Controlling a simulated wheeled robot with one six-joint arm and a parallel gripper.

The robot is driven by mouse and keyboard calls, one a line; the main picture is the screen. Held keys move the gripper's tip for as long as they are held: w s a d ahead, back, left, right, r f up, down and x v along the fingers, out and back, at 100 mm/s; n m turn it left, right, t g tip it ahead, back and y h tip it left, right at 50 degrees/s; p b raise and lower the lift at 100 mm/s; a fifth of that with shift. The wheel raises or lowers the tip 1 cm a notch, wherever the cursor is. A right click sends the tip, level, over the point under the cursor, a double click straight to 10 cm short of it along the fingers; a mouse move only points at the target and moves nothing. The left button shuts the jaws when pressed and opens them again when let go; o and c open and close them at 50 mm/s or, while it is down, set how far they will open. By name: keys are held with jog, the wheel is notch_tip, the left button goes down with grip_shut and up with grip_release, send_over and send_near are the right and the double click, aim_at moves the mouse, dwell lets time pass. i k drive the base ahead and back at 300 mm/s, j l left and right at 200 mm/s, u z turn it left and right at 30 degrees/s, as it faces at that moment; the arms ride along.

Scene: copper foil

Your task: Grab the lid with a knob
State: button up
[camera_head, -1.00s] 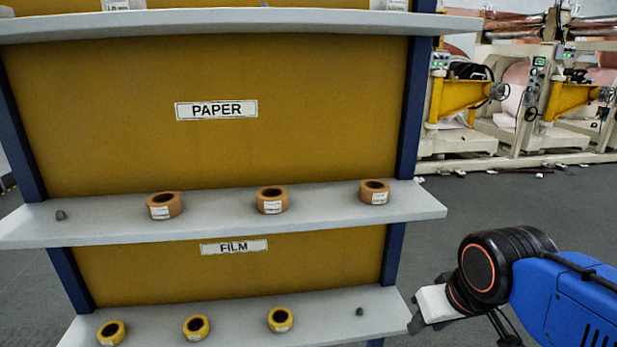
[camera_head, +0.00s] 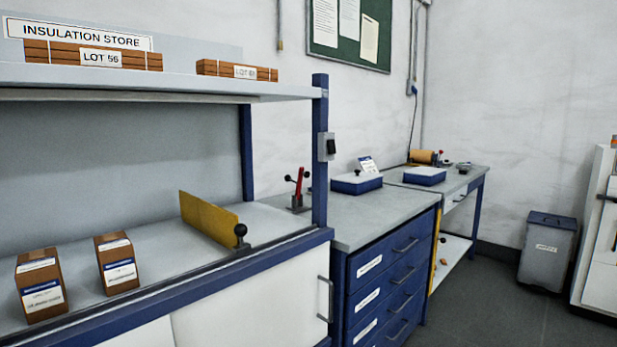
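Two low blue boxes with white tops stand on the grey bench in the middle. The nearer blue box (camera_head: 357,188) has a white lid-like top (camera_head: 350,179), with a small dark knob showing on it and a small printed card at its back. The farther blue box (camera_head: 425,181) also has a white top (camera_head: 425,171); I cannot make out a knob on it. My gripper is not in view.
A shelf unit on the left holds brown boxes (camera_head: 40,285) and a yellow divider (camera_head: 208,218) with a black ball knob. A blue drawer cabinet (camera_head: 385,290) stands under the bench. A grey bin (camera_head: 547,250) is at right. Dark floor (camera_head: 480,320) is clear in front.

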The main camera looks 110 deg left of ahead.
aim_at(356, 177)
jog(key=u, duration=3.35)
jog(key=i+l+z, duration=0.6)
jog(key=i+z, duration=0.15)
jog(key=i, duration=0.35)
jog(key=i+z, duration=0.35)
jog(key=i, duration=0.2)
jog(key=i+l+u, duration=0.1)
jog(key=i+u, duration=0.2)
jog(key=i, duration=0.15)
jog(key=i+l+u, duration=0.6)
jog(key=i, duration=0.2)
jog(key=i+j, duration=0.05)
